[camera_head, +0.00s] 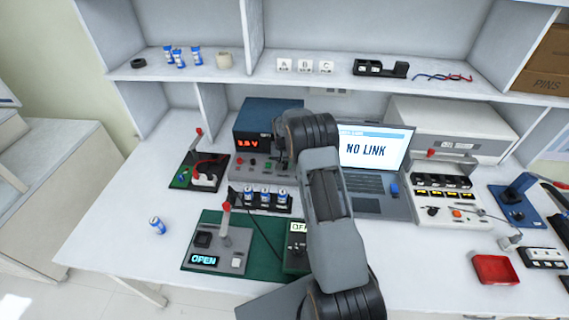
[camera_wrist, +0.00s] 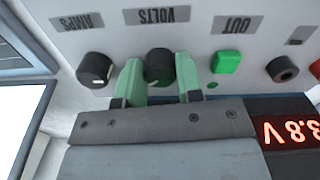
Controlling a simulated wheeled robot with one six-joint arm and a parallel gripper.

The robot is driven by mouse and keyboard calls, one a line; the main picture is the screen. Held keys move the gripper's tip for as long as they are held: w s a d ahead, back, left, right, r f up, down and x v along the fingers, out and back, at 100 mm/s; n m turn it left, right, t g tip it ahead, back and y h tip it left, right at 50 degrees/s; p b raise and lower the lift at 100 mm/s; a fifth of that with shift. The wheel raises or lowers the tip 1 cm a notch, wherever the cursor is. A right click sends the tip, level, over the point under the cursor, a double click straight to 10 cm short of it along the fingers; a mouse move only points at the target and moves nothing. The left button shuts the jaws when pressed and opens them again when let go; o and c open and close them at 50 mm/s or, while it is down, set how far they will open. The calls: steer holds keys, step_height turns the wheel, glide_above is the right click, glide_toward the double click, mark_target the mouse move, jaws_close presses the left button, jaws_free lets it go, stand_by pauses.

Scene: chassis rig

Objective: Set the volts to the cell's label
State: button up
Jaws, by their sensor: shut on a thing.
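The power supply (camera_head: 262,125) is a dark blue box on the bench, with a red display (camera_head: 246,141) ending in .8 V; its first digit is hard to tell. In the wrist view its panel appears upside down, with the black VOLTS knob (camera_wrist: 159,66) between the green fingers of my gripper (camera_wrist: 158,75). My gripper is shut on this knob. The AMPS knob (camera_wrist: 95,68) and green OUT button (camera_wrist: 225,62) are on either side.
A laptop (camera_head: 364,185) showing NO LINK is right of my arm. A green board (camera_head: 214,222) with an OPEN display is in front. More cells (camera_head: 180,58) stand on the shelf. A red tray (camera_head: 494,270) lies at right. The bench's left front is mostly clear.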

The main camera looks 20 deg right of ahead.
mark_target(284, 163)
steer(key=o, duration=0.9)
step_height(284, 163, up, 14)
steer(key=p, duration=0.7)
steer(key=shift+a, duration=0.1)
